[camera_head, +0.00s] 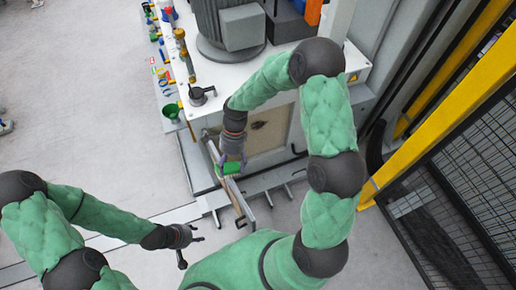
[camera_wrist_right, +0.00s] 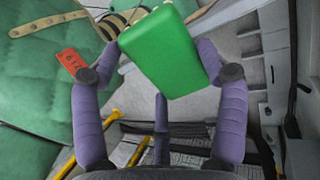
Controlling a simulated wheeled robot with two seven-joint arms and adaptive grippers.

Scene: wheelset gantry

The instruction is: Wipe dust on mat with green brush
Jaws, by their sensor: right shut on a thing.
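The green brush (camera_head: 231,169) is held in my right gripper (camera_head: 232,161), at the front of the white machine. In the right wrist view, the green block of the brush (camera_wrist_right: 165,52) sits between the purple fingers of the right gripper (camera_wrist_right: 165,65); no bristles can be made out. A tan, flat panel (camera_head: 281,138), which may be the mat, shows to the right of the brush. A dark brown dust-like patch (camera_head: 258,125) lies on it. The brush appears apart from this patch. My left gripper (camera_head: 190,248) is low in the head view, empty, with its fingers spread.
Yellow posts (camera_head: 440,90) and a black mesh fence (camera_head: 445,215) stand at the right.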

